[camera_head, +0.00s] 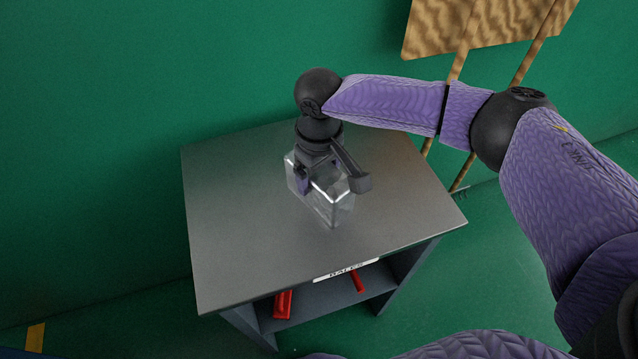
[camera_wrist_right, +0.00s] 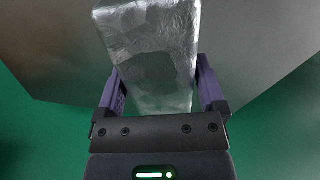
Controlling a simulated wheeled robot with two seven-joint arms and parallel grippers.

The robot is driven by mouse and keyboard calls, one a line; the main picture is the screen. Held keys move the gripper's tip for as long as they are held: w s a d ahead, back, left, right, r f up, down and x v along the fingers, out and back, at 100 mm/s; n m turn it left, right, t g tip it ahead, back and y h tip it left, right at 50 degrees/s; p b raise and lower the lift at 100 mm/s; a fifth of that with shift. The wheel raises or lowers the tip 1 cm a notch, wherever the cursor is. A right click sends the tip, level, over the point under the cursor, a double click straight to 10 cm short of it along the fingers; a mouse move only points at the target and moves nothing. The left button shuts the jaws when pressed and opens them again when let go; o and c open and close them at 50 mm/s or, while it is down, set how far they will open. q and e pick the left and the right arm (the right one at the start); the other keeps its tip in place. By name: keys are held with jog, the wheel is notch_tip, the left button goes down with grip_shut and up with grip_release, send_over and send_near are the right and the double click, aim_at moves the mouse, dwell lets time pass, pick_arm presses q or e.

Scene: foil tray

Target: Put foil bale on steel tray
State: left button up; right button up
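The foil bale (camera_head: 325,205) is a shiny, crinkled silver block on the grey metal top of a stand. I cannot tell whether it rests on the top or is slightly raised. My right gripper (camera_head: 330,183) comes down over it from above, with one finger on each side. In the right wrist view the bale (camera_wrist_right: 155,60) fills the gap between the fingers (camera_wrist_right: 160,80) of my right gripper, which appear to press on its sides. The gripper hides part of its top. My left gripper is out of view. I see no separate steel tray.
The stand's top (camera_head: 235,235) is otherwise bare and carries a white label (camera_head: 347,270) on its front edge. Red objects (camera_head: 283,304) lie on the shelf below. A green wall (camera_head: 150,70) is close behind. A brown patterned board (camera_head: 480,28) on posts stands at the back right.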

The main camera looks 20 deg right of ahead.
grip_shut()
